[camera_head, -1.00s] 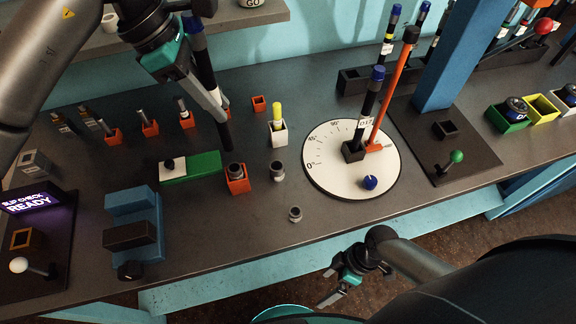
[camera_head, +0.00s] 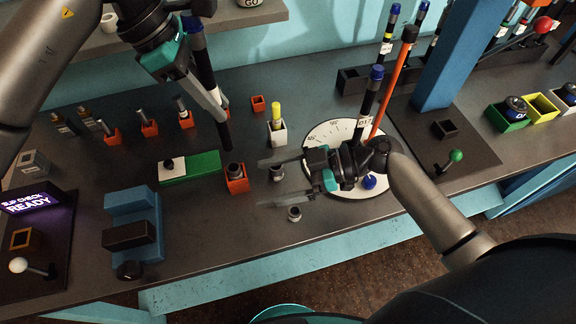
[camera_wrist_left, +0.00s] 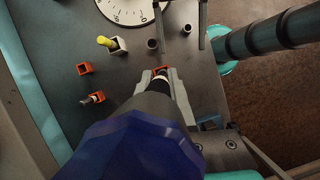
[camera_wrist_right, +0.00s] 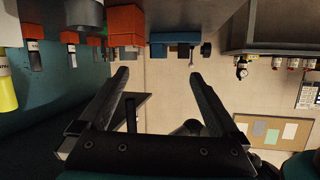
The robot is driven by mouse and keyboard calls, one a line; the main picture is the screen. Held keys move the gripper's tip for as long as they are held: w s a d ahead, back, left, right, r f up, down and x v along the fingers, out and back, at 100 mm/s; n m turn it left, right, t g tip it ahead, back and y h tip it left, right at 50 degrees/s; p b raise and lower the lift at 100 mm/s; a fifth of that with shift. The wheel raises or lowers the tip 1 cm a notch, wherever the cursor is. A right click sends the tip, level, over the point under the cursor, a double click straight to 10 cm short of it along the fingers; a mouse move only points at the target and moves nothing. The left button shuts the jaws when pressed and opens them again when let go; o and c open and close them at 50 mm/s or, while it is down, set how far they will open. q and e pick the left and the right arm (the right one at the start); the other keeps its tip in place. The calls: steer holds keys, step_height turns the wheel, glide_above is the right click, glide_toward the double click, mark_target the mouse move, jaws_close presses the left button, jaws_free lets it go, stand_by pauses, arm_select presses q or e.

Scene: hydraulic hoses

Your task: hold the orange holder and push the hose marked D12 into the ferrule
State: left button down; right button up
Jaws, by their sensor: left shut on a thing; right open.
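The orange holder (camera_head: 238,186) stands on the bench with a dark grey ferrule (camera_head: 236,170) upright in it. My left gripper (camera_head: 220,112) is shut on a black hose (camera_head: 204,72) with a blue upper end. The hose's lower end appears above the holder, apart from it; no mark is readable. In the left wrist view the hose (camera_wrist_left: 152,104) partly hides the holder (camera_wrist_left: 161,70). My right gripper (camera_head: 264,181) is open and empty, pointing left towards the holder, its fingers short of it. In the right wrist view the holder (camera_wrist_right: 126,20) appears beyond the fingers.
A green block (camera_head: 205,165) and blue fixture (camera_head: 130,215) stand left.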

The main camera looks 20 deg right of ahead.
mark_target(226, 141)
steer(key=w+d, duration=0.1)
steer(key=d+f+t, duration=0.1)
steer(key=w+d+t, duration=0.1)
steer(key=shift+w+d+f+m+h, duration=0.2)
steer(key=shift+w+d+m+h, duration=0.1)
steer(key=shift+m+h, duration=0.1)
steer(key=x, duration=1.1)
steer(key=shift+w+a+f, duration=0.15)
steer(key=shift+w+a, duration=0.05)
steer(key=shift+a, duration=0.1)
steer(key=c, duration=1.3)
arm_select(q)
steer(key=shift+f, duration=5.1)
